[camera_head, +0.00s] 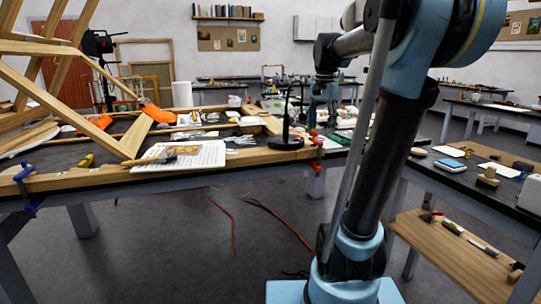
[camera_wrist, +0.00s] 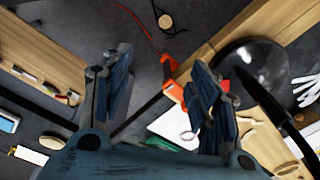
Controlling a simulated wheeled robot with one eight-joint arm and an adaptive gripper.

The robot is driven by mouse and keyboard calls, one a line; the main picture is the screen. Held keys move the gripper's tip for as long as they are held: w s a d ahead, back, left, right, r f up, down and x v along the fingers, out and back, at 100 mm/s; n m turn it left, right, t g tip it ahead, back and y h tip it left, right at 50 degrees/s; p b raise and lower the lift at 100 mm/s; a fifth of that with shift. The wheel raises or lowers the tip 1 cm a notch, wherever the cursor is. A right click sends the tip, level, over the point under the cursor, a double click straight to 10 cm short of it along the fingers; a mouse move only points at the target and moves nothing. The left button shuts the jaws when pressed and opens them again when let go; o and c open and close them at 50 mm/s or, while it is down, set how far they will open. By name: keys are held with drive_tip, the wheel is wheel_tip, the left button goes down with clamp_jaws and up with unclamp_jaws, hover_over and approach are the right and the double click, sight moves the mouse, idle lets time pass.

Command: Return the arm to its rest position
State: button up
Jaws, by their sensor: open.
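My gripper (camera_wrist: 158,82) is open in the wrist view, its two dark blue fingers spread well apart with nothing held between them. Behind the fingers lie the floor, a table edge and an orange-red clamp, all apart from them. In the head view my arm rises from its light blue base at the lower middle to a large blue joint at the top right. It then reaches left, and the gripper (camera_head: 322,108) hangs pointing down near the right end of the work table (camera_head: 130,182). The arm's column hides part of the scene behind it.
A black lamp-like stand (camera_head: 287,142) is close left of the gripper, its round base (camera_wrist: 243,62) near the right finger. A red clamp (camera_head: 317,142) sits on the table edge. A wooden frame (camera_head: 60,75) leans at left. A side bench (camera_head: 480,175) with tools stands at right.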

drive_tip(key=s+f+n+t, duration=0.1)
drive_tip(key=s+f+n, duration=0.7)
drive_tip(key=s+f, duration=1.5)
wheel_tip(320, 180, down, 3)
drive_tip(key=shift+f+n, duration=0.1)
drive_tip(key=shift+n, duration=0.2)
